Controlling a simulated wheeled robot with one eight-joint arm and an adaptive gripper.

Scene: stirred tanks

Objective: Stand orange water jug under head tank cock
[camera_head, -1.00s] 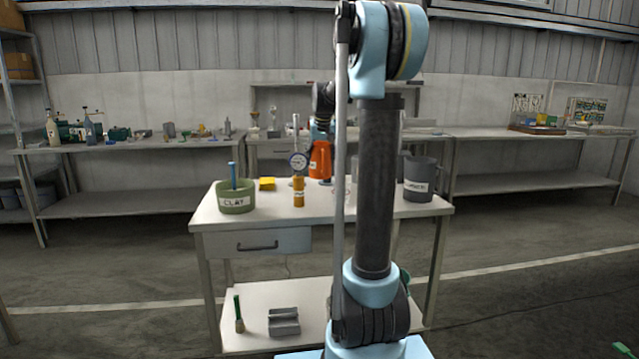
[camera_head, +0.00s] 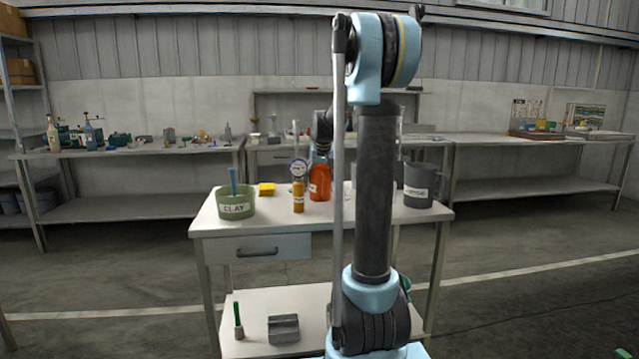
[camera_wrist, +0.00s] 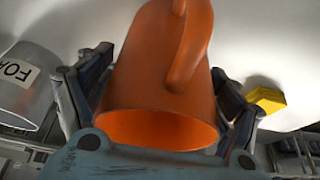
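The orange water jug (camera_head: 320,184) is over the back middle of the white worktable, left of my upright arm. It looks roughly upright, and I cannot tell whether its base touches the top. In the wrist view the jug (camera_wrist: 150,70) fills the middle, with its open mouth toward the camera and its handle upward in the picture. My gripper (camera_wrist: 165,85) has a dark finger along each side of the jug and is shut on it. In the head view my gripper (camera_head: 320,152) is above the jug, partly hidden. I cannot make out the head tank cock.
On the worktable (camera_head: 215,222) stand a green CLAY pot (camera_head: 236,203), a yellow block (camera_head: 266,189), an amber cylinder (camera_head: 299,198) by a round gauge (camera_head: 299,168), and a dark grey jug (camera_head: 420,183). A labelled grey vessel (camera_wrist: 28,85) is left of the orange jug in the wrist view.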

